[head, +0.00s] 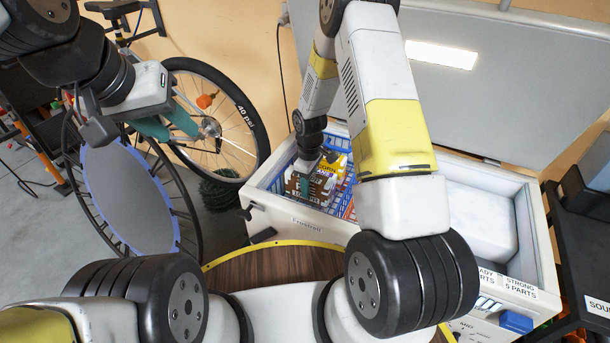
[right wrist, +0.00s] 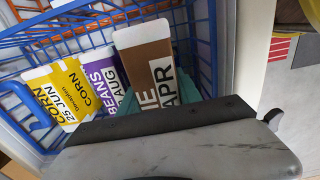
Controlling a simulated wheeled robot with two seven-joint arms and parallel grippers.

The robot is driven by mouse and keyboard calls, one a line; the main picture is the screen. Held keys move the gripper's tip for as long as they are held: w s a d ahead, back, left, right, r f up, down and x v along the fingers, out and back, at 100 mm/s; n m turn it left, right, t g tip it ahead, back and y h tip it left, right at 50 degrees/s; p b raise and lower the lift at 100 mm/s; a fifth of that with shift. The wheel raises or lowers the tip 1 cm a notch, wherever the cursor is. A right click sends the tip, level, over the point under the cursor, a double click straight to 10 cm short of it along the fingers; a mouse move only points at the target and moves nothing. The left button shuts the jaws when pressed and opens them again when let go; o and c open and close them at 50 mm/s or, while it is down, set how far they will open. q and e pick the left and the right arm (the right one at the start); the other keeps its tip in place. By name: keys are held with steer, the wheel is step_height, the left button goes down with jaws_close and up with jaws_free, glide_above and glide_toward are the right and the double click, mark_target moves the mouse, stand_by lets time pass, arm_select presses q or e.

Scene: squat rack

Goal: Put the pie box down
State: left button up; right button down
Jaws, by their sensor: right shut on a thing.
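The pie box (right wrist: 146,55) is brown with a white panel, and part of its print reads "IE" and "APR". My right gripper (right wrist: 158,97) is shut on it with teal fingers on both sides. In the head view the pie box (head: 321,186) is down inside the open white freezer (head: 290,219), at its left end, under my right gripper (head: 307,184). In the wrist view it is inside the blue wire basket (right wrist: 211,45); whether its base touches the bottom is hidden. My left gripper (head: 172,125) is empty, teal fingers apart, in front of the bicycle wheel.
The freezer's raised lid (head: 500,75) is behind my right arm. A round wooden table (head: 265,262) is in front. A bicycle wheel (head: 246,150) stands left.

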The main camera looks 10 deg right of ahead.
steer(key=shift+f, duration=3.1)
steer(key=shift+f, duration=0.15)
steer(key=c, duration=0.8)
jaws_free()
